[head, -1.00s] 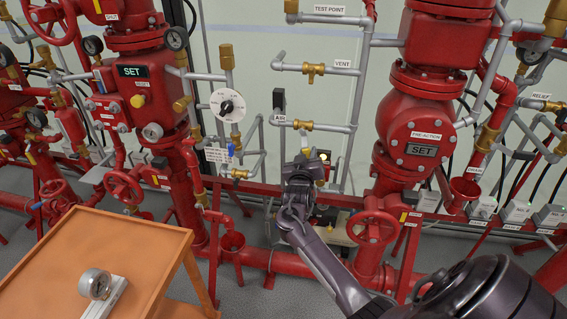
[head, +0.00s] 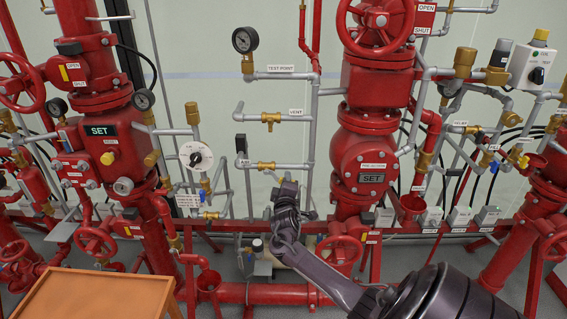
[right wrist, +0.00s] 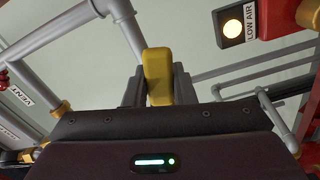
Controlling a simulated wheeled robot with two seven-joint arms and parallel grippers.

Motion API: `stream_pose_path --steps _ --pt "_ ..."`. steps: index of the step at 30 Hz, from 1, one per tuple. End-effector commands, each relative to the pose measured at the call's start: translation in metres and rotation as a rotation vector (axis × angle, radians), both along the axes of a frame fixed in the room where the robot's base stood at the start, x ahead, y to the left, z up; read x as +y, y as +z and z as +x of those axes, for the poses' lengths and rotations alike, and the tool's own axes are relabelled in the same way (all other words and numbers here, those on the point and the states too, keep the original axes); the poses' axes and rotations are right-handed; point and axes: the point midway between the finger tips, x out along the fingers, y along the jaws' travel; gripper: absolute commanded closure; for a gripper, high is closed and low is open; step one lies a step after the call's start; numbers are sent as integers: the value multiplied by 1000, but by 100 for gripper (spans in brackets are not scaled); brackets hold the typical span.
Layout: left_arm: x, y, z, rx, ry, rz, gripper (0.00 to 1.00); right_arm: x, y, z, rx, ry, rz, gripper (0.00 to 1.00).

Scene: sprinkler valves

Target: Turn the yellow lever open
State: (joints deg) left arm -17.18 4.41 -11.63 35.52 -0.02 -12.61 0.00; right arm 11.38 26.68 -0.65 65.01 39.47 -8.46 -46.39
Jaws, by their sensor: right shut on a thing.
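The yellow lever (right wrist: 158,75) stands between the two fingers of my right gripper (right wrist: 157,90) in the right wrist view, with a finger against each side. The gripper is shut on it. In the head view my right gripper (head: 287,190) is in front of the grey pipes at the middle, below and right of the brass valve (head: 266,165) on the pipe labelled AIR. My left gripper is not in view.
A lit LOW AIR lamp (right wrist: 233,30) is near the gripper at upper right in the wrist view. Red valve columns stand left (head: 100,110) and right (head: 368,150). A red handwheel (head: 340,250) is below right of the gripper. An orange table (head: 95,295) is at lower left.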

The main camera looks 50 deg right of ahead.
Motion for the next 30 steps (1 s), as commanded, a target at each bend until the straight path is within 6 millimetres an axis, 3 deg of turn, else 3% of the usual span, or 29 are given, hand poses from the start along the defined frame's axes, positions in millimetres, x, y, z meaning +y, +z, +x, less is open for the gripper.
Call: stream_pose_path --steps 3,12,30 --pt "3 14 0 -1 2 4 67 -1 11 -1 68 1 -59 100" --pt "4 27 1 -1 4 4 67 -2 19 -2 183 0 -157 100" --pt "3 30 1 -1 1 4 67 -2 21 -2 224 -1 -194 100"
